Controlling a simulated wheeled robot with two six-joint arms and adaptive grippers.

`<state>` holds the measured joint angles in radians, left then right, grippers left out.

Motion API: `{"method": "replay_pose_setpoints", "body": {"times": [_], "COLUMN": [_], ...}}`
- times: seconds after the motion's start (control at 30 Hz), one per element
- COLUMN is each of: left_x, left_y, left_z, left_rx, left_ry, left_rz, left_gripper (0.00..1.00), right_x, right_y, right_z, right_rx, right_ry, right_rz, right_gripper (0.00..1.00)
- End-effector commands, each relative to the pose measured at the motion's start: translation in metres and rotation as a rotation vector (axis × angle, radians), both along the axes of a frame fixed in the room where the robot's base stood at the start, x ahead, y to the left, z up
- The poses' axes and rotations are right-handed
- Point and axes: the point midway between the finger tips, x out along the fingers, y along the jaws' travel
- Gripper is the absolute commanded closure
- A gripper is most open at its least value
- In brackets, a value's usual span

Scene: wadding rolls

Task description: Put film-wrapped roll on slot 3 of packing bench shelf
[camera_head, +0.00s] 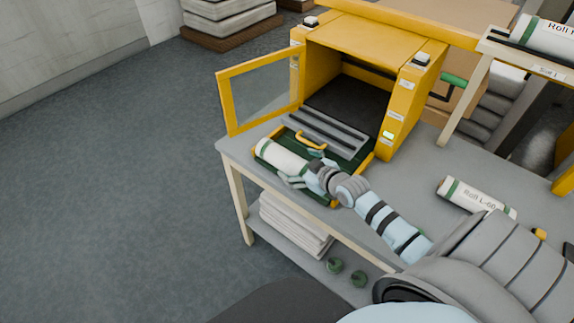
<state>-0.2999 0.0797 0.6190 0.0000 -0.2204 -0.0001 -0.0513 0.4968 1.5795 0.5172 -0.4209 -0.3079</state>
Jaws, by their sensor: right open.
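A white roll with green bands (280,155) lies on a dark green tray (332,203) in front of an open yellow cabinet. I cannot tell whether it is film-wrapped. My right gripper (303,167) is open at the roll's right end, with a finger on either side of it; contact is unclear. A second white roll (470,196), its label starting "Roll L-60", lies on the bench to the right. The shelf (528,62) stands at the upper right, with a roll (548,37) on it and a slot label below. Slot 3 is not identifiable. My left gripper is not in view.
The yellow cabinet (415,92) has its glazed door (262,95) swung open to the left. The grey bench (415,165) is bare between cabinet and second roll. A shelf post (466,100) stands behind. Folded white sheets (290,228) lie under the bench.

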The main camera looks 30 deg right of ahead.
Motion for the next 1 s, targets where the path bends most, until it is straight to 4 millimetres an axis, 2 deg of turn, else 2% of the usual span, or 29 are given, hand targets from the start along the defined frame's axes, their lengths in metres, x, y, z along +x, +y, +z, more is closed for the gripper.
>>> {"method": "replay_pose_setpoints", "body": {"times": [0.1,0.2,0.4,0.47,0.8,1.0], "left_x": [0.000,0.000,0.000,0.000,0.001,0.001], "left_y": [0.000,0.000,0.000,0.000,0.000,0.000], "left_z": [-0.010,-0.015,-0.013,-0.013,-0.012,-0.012], "left_rx": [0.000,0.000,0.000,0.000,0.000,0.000], "left_ry": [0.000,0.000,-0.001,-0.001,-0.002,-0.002], "left_rz": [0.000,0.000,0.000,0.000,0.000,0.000], "left_gripper": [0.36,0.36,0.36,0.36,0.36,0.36], "right_x": [0.022,0.034,0.035,0.035,0.035,0.035], "right_y": [0.006,0.005,0.006,0.005,0.005,0.005], "right_z": [-0.012,-0.018,-0.016,-0.016,-0.016,-0.015], "right_rx": [0.003,0.001,0.000,0.000,0.000,0.001], "right_ry": [-0.002,0.000,0.000,0.000,-0.001,0.000], "right_rz": [-0.002,-0.002,0.000,0.000,0.000,0.000], "right_gripper": [0.15,0.15,0.15,0.23,0.78,0.80]}}
